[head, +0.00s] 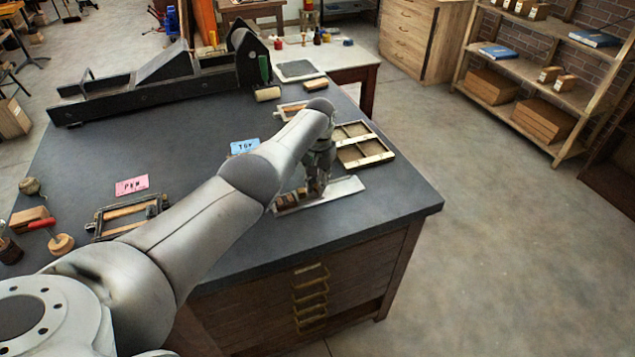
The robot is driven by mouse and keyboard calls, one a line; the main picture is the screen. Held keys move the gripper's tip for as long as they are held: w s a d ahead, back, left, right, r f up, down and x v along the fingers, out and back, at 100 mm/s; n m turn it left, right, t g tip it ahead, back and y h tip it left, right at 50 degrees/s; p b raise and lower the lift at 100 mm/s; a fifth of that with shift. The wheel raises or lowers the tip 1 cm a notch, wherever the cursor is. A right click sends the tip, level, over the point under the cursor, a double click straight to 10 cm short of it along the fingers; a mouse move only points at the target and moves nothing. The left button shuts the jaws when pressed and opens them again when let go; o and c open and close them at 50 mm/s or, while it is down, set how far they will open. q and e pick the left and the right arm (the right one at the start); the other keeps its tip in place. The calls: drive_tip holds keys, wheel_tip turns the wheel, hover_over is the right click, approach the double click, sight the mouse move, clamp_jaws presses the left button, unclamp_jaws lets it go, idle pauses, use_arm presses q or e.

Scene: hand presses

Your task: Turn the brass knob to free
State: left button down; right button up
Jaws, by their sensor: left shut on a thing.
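My left arm reaches across the dark worktop from the lower left. My left gripper (318,188) points down over a flat pale metal tray (340,190) near the front right of the worktop. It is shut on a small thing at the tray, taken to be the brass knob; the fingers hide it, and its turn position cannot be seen. Small wooden blocks (288,199) sit in the tray just left of the fingers. My right gripper is not in view.
A wooden divided frame (362,144) lies behind the gripper. A blue card (245,146) and pink card (132,185) lie on the worktop (185,135). A black press (150,85) stands at the back. A dark frame (125,214) lies at left. The worktop's right corner is clear.

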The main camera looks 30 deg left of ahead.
use_arm(q)
drive_tip(key=shift+n, duration=1.6)
drive_tip(key=c, duration=1.3)
unclamp_jaws()
drive_tip(key=shift+w, duration=0.1)
drive_tip(key=shift+d+r, duration=0.1)
drive_tip(key=shift+r, duration=3.9)
